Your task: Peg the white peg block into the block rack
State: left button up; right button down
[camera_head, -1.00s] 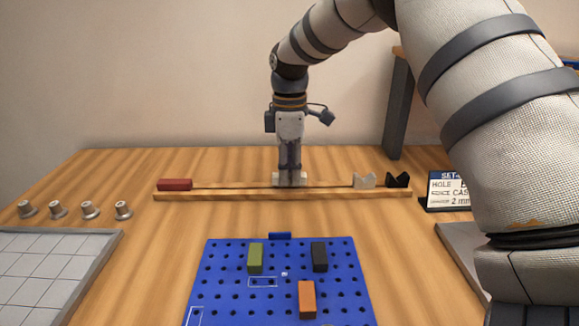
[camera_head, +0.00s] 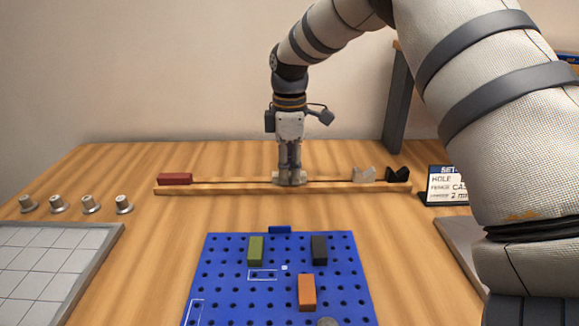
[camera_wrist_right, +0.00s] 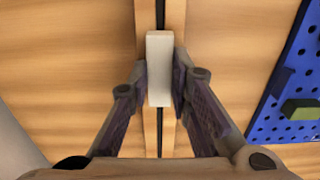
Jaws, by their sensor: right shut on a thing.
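My right gripper (camera_head: 290,177) points straight down at the long wooden rack (camera_head: 230,188) at the back of the table. Its fingers are shut on the white peg block, and it also shows in the right wrist view (camera_wrist_right: 160,85). The white block (camera_wrist_right: 159,55) lies between the fingertips, over the dark slot that runs along the rack. In the head view the fingers mostly hide the block. Whether it sits in the slot or just above it, I cannot tell. My left gripper is not in view.
A red block (camera_head: 174,179) sits on the rack's left end; white (camera_head: 364,175) and black (camera_head: 398,174) notched pieces sit at its right end. The blue pegboard (camera_head: 225,285) in front holds green, black and orange blocks. Several metal knobs (camera_head: 90,204) stand left. A sign (camera_head: 447,185) stands right.

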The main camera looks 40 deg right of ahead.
jog(key=c, duration=1.4)
grip_release()
notch_tip(320, 180, up, 12)
